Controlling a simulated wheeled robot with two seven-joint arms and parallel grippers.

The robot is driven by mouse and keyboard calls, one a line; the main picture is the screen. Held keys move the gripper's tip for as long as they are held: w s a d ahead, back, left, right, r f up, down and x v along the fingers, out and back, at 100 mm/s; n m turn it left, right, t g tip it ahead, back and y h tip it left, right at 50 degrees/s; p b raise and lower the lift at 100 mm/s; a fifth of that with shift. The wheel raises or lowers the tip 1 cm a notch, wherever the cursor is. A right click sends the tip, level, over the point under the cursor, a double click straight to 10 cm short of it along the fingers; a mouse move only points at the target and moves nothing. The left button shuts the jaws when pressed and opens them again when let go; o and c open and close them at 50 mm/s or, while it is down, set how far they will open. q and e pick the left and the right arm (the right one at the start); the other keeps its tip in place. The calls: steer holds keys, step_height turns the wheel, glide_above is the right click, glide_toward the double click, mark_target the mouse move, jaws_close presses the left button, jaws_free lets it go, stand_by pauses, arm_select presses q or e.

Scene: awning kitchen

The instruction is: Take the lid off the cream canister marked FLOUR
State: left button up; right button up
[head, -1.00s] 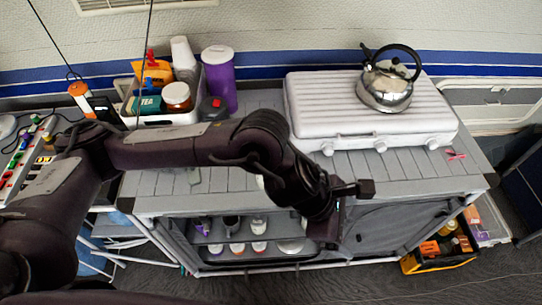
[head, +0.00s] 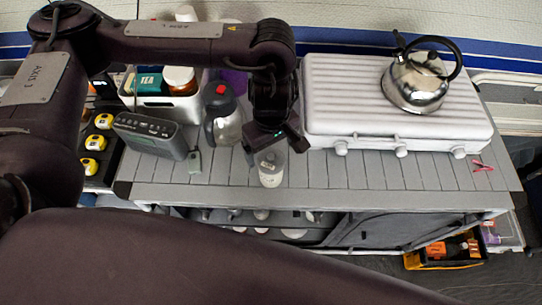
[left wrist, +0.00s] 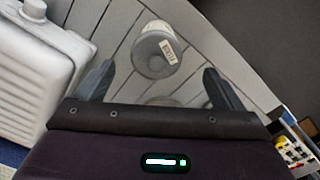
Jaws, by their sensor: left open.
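A small pale canister (head: 270,170) stands upright near the front edge of the grey slatted counter. Its round grey-white lid with a small label shows from above in the left wrist view (left wrist: 151,55); the print is too small to read. My left gripper (head: 277,140) points down just above and behind the canister and hides part of its top in the head view. In the left wrist view its two fingers (left wrist: 157,82) are apart, with the lid beyond them and nothing visibly gripped. My right gripper is out of view.
A white stove case (head: 385,125) with a steel kettle (head: 415,83) stands close on the right. A glass jug (head: 226,125), a grey radio (head: 152,135) and a white bin (head: 165,110) stand to the left. The counter (head: 350,178) is clear right of the canister.

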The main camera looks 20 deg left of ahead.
mark_target(273, 157)
arm_select(q)
steer(key=f, duration=0.1)
steer(key=f+p, duration=0.1)
steer(key=shift+w+d+f+p, duration=0.1)
steer(key=shift+w+f+p, duration=0.2)
steer(key=shift+f, duration=0.05)
steer(key=shift+s+f, duration=0.1)
steer(key=shift+f, duration=0.7)
steer(key=shift+c, duration=0.4)
steer(key=c, duration=1)
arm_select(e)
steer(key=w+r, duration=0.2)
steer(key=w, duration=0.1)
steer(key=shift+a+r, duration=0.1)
